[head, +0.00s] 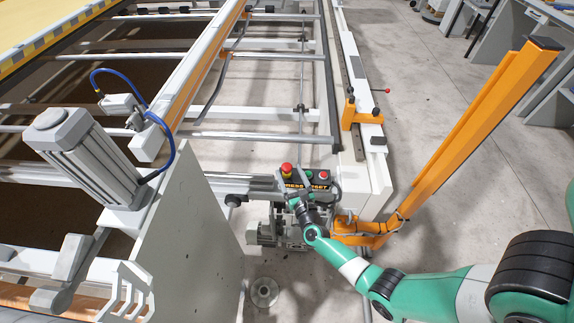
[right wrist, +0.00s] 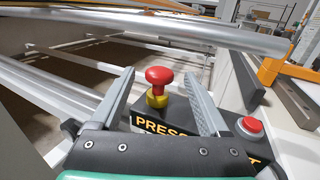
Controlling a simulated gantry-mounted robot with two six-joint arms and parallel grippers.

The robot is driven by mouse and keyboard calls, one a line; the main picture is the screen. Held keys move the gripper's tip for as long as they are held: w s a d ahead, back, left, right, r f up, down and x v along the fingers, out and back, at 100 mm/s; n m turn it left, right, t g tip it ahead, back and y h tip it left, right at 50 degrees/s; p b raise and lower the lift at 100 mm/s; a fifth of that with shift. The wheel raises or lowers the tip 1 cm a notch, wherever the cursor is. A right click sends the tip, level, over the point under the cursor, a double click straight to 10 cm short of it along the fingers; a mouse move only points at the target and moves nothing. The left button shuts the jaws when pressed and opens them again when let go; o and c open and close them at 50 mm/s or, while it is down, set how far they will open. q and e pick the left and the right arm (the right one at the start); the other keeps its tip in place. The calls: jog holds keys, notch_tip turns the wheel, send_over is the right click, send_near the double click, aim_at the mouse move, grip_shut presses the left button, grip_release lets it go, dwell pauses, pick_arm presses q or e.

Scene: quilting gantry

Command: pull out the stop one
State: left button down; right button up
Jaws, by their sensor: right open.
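The stop button is a red mushroom head on a yellow base (head: 286,169), on top of a dark control box at the gantry's end. In the right wrist view the red head (right wrist: 159,76) shows clearly, with the yellow collar below it. My right gripper (head: 291,188) is open at the box. In the right wrist view its two grey fingers (right wrist: 166,88) stand left and right of the stop button, with gaps on both sides and no visible contact. How deep the button sits between them is hard to tell. My left gripper is out of view.
The box carries yellow lettering, partly hidden, and a flat red button (right wrist: 252,126) to the right of the stop button. A green button (head: 309,172) also shows there. An orange post (head: 470,125) rises on the right. A white frame plate (head: 190,235) stands left.

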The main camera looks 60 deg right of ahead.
jog(key=p+v, duration=0.1)
jog(key=v, duration=0.7)
